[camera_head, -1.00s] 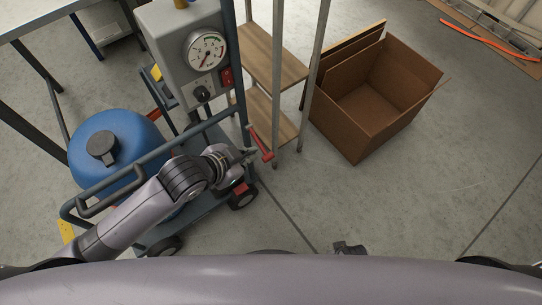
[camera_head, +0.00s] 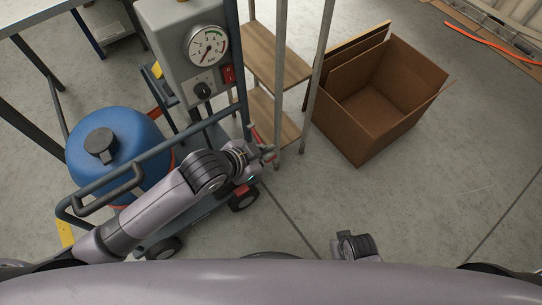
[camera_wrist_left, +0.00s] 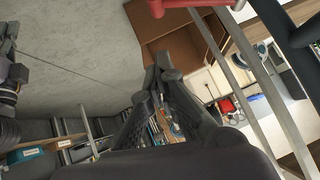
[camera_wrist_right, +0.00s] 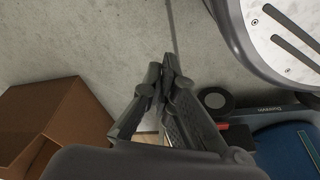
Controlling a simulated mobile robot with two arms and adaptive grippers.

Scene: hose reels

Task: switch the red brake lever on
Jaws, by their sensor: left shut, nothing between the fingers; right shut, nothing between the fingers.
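The red brake lever (camera_head: 258,135) hangs at the right side of the cart's frame, by the foot of the dark post. In the head view its lower end is hidden by my left gripper (camera_head: 269,153), which is at the lever; I cannot tell whether they touch. In the left wrist view, a red bar, apparently the lever (camera_wrist_left: 190,3), crosses the top edge, beyond the closed fingertips of my left gripper (camera_wrist_left: 164,70). That gripper is shut and empty. My right gripper (camera_wrist_right: 164,68) is shut and empty over bare floor in the right wrist view.
The cart carries a blue tank (camera_head: 118,140) and a grey control box with a gauge (camera_head: 206,46), a black knob and a red switch (camera_head: 229,73). A wooden-shelved rack (camera_head: 268,57) stands close behind the lever. An open cardboard box (camera_head: 365,125) sits right of it. Floor front right is clear.

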